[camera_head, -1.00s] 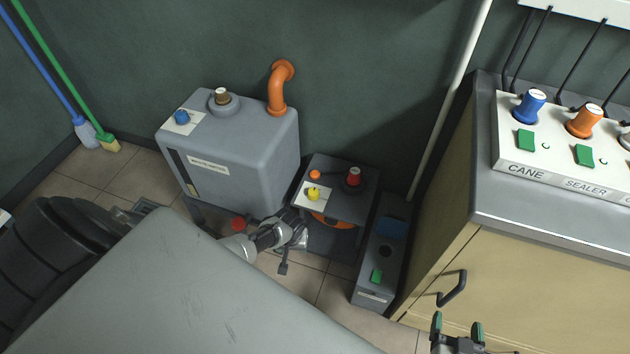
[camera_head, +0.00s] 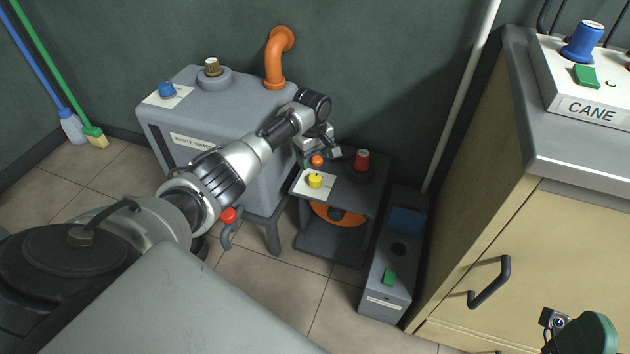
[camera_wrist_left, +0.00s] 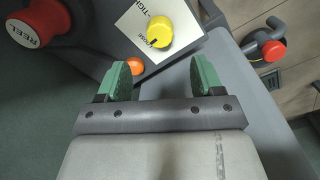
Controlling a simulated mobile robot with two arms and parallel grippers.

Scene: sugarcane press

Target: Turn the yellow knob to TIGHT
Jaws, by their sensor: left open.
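The yellow knob (camera_head: 315,180) sits on a white label plate (camera_head: 327,188) on top of the small dark stand, beside the grey tank. In the left wrist view the yellow knob (camera_wrist_left: 159,31) shows a dark pointer mark, and part of the lettering on its plate (camera_wrist_left: 137,22) is cut off or hidden. My left gripper (camera_head: 318,158) is above the back of the stand, near the orange button. In the left wrist view its green fingertips (camera_wrist_left: 161,75) are apart and empty, with the knob beyond them, not between them. My right gripper (camera_head: 580,340) shows only partly at the bottom right corner.
An orange button (camera_head: 317,160) and a red REEL knob (camera_head: 361,161) are on the same stand. The grey waste-water tank (camera_head: 240,130) stands left, with a red-handled valve (camera_head: 228,215). A low grey box (camera_head: 386,270) and a beige cabinet (camera_head: 490,230) stand right.

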